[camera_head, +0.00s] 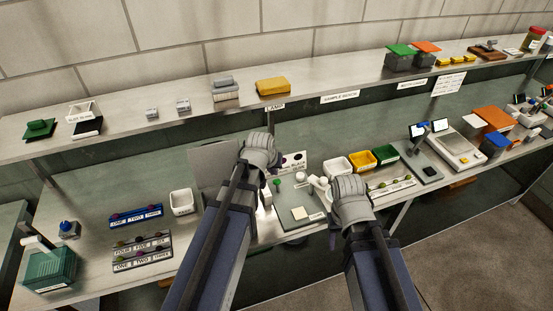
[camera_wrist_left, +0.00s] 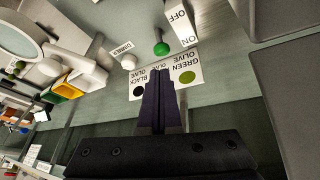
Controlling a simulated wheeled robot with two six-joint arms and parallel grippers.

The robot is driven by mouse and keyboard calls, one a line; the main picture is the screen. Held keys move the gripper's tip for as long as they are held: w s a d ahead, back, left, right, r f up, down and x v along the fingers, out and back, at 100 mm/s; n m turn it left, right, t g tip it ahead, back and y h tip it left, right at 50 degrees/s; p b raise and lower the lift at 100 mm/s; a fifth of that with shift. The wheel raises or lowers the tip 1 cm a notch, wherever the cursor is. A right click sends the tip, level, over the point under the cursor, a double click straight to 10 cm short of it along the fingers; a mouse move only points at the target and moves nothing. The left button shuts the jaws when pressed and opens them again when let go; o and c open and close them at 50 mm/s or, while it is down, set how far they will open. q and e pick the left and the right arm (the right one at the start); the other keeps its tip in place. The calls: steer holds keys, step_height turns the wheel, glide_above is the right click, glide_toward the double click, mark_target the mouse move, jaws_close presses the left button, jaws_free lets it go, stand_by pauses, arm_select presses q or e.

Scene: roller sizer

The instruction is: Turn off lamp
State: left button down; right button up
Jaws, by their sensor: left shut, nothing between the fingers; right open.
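My left gripper (camera_head: 262,150) is over the middle of the lower bench in the head view. In the left wrist view, its dark fingers (camera_wrist_left: 158,95) are shut with nothing between them, in front of a card with black, olive and green dots (camera_wrist_left: 187,77). A white switch block marked ON and OFF (camera_wrist_left: 182,22) is beyond the fingertips, to the upper right and apart from them. A green knob (camera_wrist_left: 161,48) and a white knob (camera_wrist_left: 128,61) by a DIMMER label are beside it. My right gripper (camera_head: 350,190) is open, to the right; its fingers are mostly hidden.
A LAMP label (camera_head: 275,106) is on the shelf edge above. A white bin (camera_head: 182,202) and a grey panel (camera_head: 213,165) are to the left. The shelf (camera_head: 330,92) runs behind the arms.

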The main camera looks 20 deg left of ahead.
mark_target(278, 187)
arm_select(q)
steer(key=shift+w+a+r, duration=0.3)
steer(key=shift+w+a, duration=0.05)
steer(key=shift+w, duration=0.2)
arm_select(e)
steer(key=shift+w+r, duration=0.2)
steer(key=shift+w, duration=0.1)
arm_select(q)
steer(key=shift+f, duration=0.1)
steer(key=b+x, duration=0.9)
steer(key=x, duration=0.1)
arm_select(e)
step_height(278, 187, down, 9)
